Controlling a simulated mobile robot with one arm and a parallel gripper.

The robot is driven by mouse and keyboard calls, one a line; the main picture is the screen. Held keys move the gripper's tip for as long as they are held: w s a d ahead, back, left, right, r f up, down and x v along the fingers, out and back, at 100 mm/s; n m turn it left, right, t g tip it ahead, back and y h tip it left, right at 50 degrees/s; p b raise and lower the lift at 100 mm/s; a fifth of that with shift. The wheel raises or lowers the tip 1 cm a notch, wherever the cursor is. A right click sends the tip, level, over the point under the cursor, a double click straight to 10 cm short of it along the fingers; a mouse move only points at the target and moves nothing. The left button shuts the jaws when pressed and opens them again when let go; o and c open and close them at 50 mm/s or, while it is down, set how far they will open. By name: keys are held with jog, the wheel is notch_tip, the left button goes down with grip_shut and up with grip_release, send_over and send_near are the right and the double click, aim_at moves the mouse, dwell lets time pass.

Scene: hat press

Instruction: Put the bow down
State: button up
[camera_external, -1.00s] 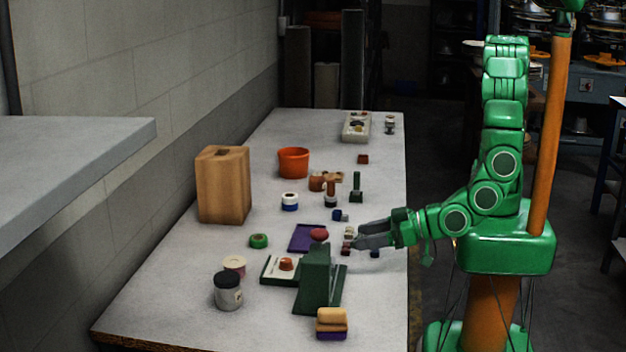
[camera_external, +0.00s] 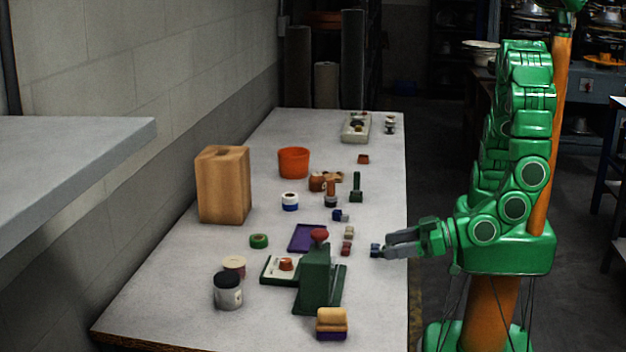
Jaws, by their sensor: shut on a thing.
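A small dark blue piece, seemingly the bow (camera_external: 375,250), is at the tips of my gripper (camera_external: 385,249), near the right edge of the table. My gripper is shut on it, with its fingers pointing left and low over the tabletop. The bow is small in the picture, and I cannot tell whether it touches the table. Similar small pieces lie to the left: a dark red one (camera_external: 347,248), a beige one (camera_external: 349,232) and another blue one (camera_external: 341,215).
A green press (camera_external: 316,280) with a red knob stands at front left of my gripper. A purple mat (camera_external: 306,237) lies behind it. A green stand (camera_external: 356,190) and orange bucket (camera_external: 293,162) are farther back. Bare tabletop (camera_external: 383,215) lies just beyond my gripper.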

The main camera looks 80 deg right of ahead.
aim_at(394, 288)
jog(key=shift+f, duration=4.45)
jog(key=shift+f, duration=0.15)
jog(key=o, duration=1)
jog(key=shift+v, duration=2.5)
